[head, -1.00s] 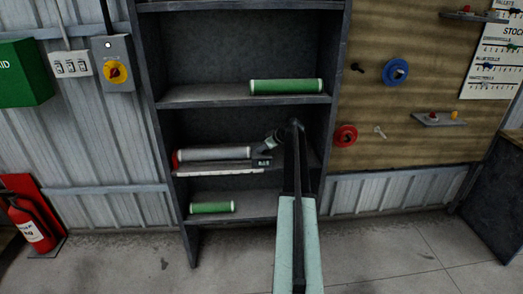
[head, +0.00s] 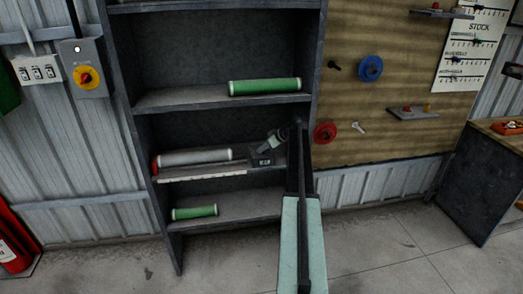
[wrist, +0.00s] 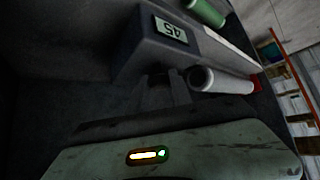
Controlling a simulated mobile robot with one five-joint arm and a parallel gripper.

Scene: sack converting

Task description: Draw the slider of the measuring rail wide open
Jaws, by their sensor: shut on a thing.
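The measuring rail (head: 200,178) is a pale scale strip on the middle shelf, with a red end stop (head: 154,165) at its left. Its slider (head: 264,161) is a dark block with a small display, near the right part of the shelf. A grey-white roll (head: 195,157) lies along the rail, with a gap between it and the slider. My gripper (head: 272,143) reaches in from the right and is shut on the slider. In the wrist view the slider (wrist: 150,40) shows an upside-down display reading about 45; the fingertips are dark and hard to make out.
Green rolls lie on the shelf above (head: 265,86) and the shelf below (head: 194,212). The shelf unit's right upright (head: 316,80) stands close to my arm.

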